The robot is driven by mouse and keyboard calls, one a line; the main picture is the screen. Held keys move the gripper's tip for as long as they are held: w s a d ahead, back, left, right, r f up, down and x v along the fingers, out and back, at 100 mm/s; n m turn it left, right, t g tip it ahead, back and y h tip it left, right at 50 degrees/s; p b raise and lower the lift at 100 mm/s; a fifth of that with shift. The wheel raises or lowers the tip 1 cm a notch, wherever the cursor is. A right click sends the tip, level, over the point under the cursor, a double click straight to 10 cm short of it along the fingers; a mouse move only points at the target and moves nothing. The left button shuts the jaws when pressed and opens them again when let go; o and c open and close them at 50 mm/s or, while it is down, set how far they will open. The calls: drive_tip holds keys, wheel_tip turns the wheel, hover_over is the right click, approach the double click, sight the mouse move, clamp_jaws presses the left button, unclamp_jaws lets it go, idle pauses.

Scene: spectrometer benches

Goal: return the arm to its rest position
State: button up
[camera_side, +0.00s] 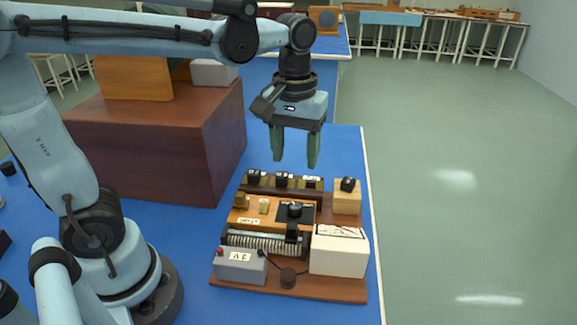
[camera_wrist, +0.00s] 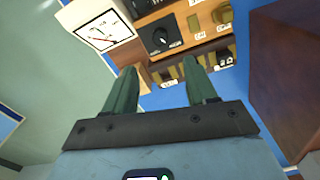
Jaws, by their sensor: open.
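My gripper (camera_side: 294,160) hangs from my arm above the back part of a wooden instrument board, with its green fingers pointing down. The fingers stand apart with nothing between them, and they are clear of the board. In the wrist view my gripper (camera_wrist: 163,80) also shows its two green fingers spread. The instrument board (camera_side: 340,291) lies on the blue bench. It carries a white meter (camera_side: 338,252), a black knob (camera_side: 295,209), a coil (camera_side: 262,244) and a grey box (camera_side: 240,267). The meter dial also shows in the wrist view (camera_wrist: 103,27).
A large dark red-brown wooden box (camera_side: 150,140) stands left of the board, close to my arm. The blue bench top (camera_side: 350,150) is bare behind the board. The bench edge runs along the right, with open green floor (camera_side: 450,200) beyond. Other benches (camera_side: 440,20) stand far back.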

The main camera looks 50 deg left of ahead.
drive_tip(key=shift+s+a+f+m+t, duration=0.45)
drive_tip(key=shift+s+f+m+t, duration=0.2)
drive_tip(key=shift+m+t, duration=0.45)
drive_tip(key=shift+s+a+f+m+t, duration=0.45)
drive_tip(key=shift+s+f+m+t, duration=0.15)
drive_tip(key=shift+m+t, duration=0.5)
drive_tip(key=shift+s+a+f+m+t, duration=0.5)
drive_tip(key=shift+f+m+t, duration=0.2)
drive_tip(key=shift+m+t, duration=0.4)
